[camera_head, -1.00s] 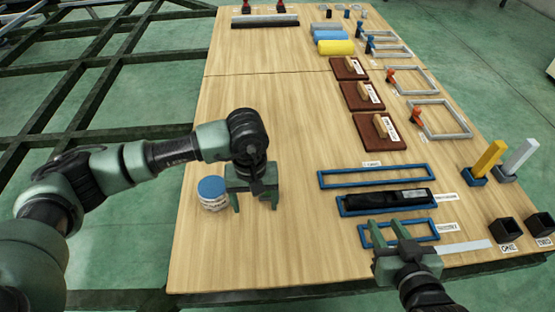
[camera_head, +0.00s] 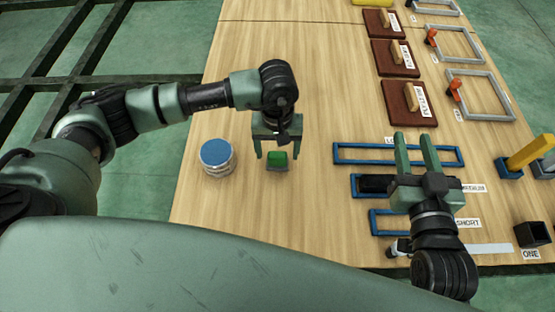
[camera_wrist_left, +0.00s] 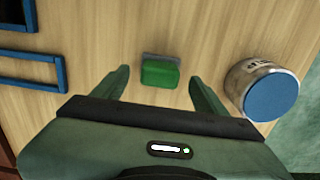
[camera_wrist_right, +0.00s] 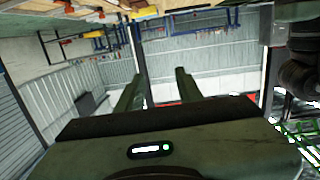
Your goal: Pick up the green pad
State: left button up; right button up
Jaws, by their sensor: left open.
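The green pad (camera_head: 277,160) is a small green block with a grey edge, lying on the wooden table. It also shows in the left wrist view (camera_wrist_left: 160,73), between the two fingers. My left gripper (camera_head: 279,156) is open and points down at the pad, one finger on each side, with no visible contact. Whether the fingertips are level with the pad or above it, I cannot tell. My right gripper (camera_head: 416,140) is open and empty, above the blue frames. In the right wrist view its fingers (camera_wrist_right: 156,90) are apart with nothing between them.
A round tin with a blue lid (camera_head: 217,157) stands just left of the pad. Blue frames (camera_head: 345,152) lie to the right, one holding a black object. Brown boards (camera_head: 402,117) and grey frames (camera_head: 505,88) lie farther back. The table is clear behind the pad.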

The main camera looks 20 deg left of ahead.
aim_at(277, 154)
pick_arm(q)
jog(key=shift+f, duration=1.15)
grip_shut()
pick_arm(e)
jog(key=r, duration=0.1)
jog(key=r+t, duration=0.1)
jog(key=r, duration=0.1)
jog(key=shift+w+a+t+y, duration=0.15)
jog(key=shift+a+t+y, duration=0.15)
jog(key=shift+y, duration=0.1)
pick_arm(q)
jog(key=shift+r, duration=0.1)
